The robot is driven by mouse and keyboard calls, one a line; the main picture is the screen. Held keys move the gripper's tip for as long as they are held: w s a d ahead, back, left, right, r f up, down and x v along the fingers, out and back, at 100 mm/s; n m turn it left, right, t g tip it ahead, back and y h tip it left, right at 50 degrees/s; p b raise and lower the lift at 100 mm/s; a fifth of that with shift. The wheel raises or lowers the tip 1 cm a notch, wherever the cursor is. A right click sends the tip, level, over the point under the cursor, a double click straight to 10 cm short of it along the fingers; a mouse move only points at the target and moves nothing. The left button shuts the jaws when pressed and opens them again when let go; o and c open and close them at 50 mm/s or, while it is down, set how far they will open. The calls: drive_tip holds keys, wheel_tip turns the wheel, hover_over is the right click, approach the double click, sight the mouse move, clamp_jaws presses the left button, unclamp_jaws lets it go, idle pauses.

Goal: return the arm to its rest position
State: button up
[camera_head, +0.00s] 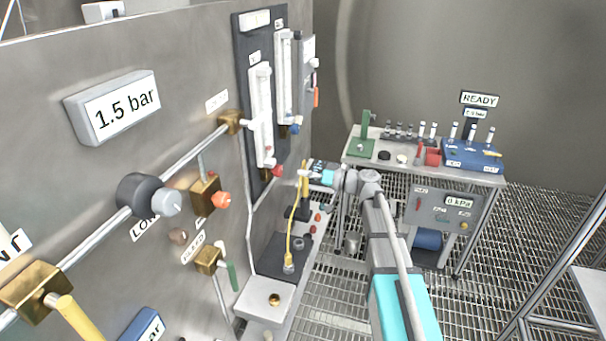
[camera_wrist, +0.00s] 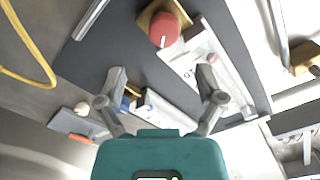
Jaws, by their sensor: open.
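My gripper (camera_head: 303,173) is at the end of my arm, which reaches up from the bottom and bends left toward the wall panel in the head view. In the wrist view my gripper (camera_wrist: 161,80) has its two grey fingers spread wide, with nothing held between them. Beyond the fingers is a dark flowmeter panel (camera_wrist: 115,45) with a red knob (camera_wrist: 163,30) and white meter bodies. I cannot tell the exact gap between fingertips and panel.
A yellow cable (camera_head: 291,232) hangs beside the gripper at the wall. The steel wall (camera_head: 60,180) carries pipes, valves and a flowmeter panel (camera_head: 247,90) on the left. A bench (camera_head: 400,169) with vials stands behind. The grated floor (camera_head: 490,260) is open at right, before a metal frame (camera_head: 555,275).

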drive_tip(key=s+d+f+m+g+h, duration=0.15)
drive_tip(key=s+f+g+h, duration=0.25)
drive_tip(key=s+f+h, duration=0.65)
drive_tip(key=s+d+f+m+g+h, duration=0.2)
drive_tip(key=s+d+f+m+h, duration=0.2)
drive_tip(key=s+d, duration=0.7)
wheel_tip(320, 180, down, 4)
drive_tip(key=shift+s+m+h, duration=0.35)
drive_tip(key=shift+s+h, duration=0.8)
drive_tip(key=shift+h, duration=0.1)
idle(0.7)
